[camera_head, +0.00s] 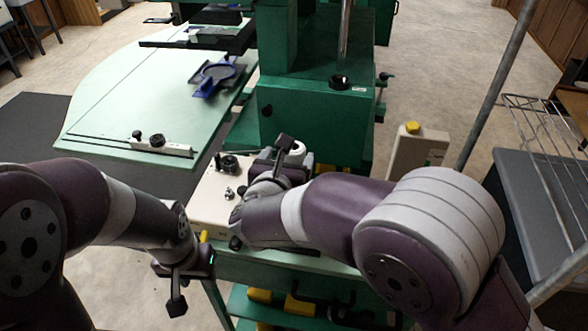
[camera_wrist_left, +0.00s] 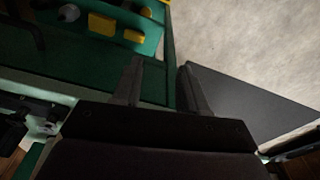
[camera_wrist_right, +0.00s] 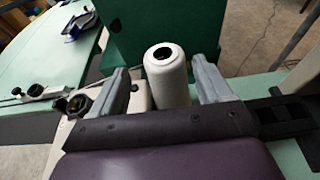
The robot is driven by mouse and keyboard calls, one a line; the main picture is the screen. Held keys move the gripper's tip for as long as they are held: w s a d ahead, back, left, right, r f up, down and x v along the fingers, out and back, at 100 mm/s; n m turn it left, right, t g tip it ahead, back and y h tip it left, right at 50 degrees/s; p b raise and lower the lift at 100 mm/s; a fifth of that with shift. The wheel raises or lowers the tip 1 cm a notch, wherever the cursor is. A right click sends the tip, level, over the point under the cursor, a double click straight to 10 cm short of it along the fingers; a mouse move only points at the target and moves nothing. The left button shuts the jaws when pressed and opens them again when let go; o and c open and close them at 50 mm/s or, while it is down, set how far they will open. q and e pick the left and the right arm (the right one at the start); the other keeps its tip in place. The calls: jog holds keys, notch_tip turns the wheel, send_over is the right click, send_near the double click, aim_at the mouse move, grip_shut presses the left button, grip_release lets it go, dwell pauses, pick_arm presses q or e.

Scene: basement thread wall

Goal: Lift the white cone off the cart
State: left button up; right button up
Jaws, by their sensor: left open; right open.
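The white cone (camera_wrist_right: 166,80) stands upright in the right wrist view, its dark hollow top facing up. In the head view only a small white part of the cone (camera_head: 297,150) shows behind my right gripper (camera_head: 278,160). My right gripper also shows in the right wrist view (camera_wrist_right: 165,85); it is open, with one finger on each side of the cone. I cannot tell whether either finger touches it. The cart (camera_head: 215,195) is partly hidden under my right arm. My left gripper (camera_head: 180,285) is open and empty, low beside the cart; it also shows in the left wrist view (camera_wrist_left: 160,85).
A green machine (camera_head: 315,110) with an upright post stands just behind the cart. A pale green table (camera_head: 130,100) holds a blue fixture (camera_head: 215,75). Yellow blocks (camera_head: 300,305) lie on the cart's lower shelf. A wire rack (camera_head: 545,150) and a slanted pole stand at right.

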aim_at(296, 149)
jog(key=x, duration=0.5)
jog(key=shift+w+d, duration=0.25)
jog(key=shift+d, duration=0.1)
jog(key=shift+s, duration=0.1)
jog(key=shift+c, duration=0.3)
grip_shut()
notch_tip(296, 149, up, 10)
jog(key=shift+r+p, duration=0.1)
jog(key=shift+p, duration=0.8)
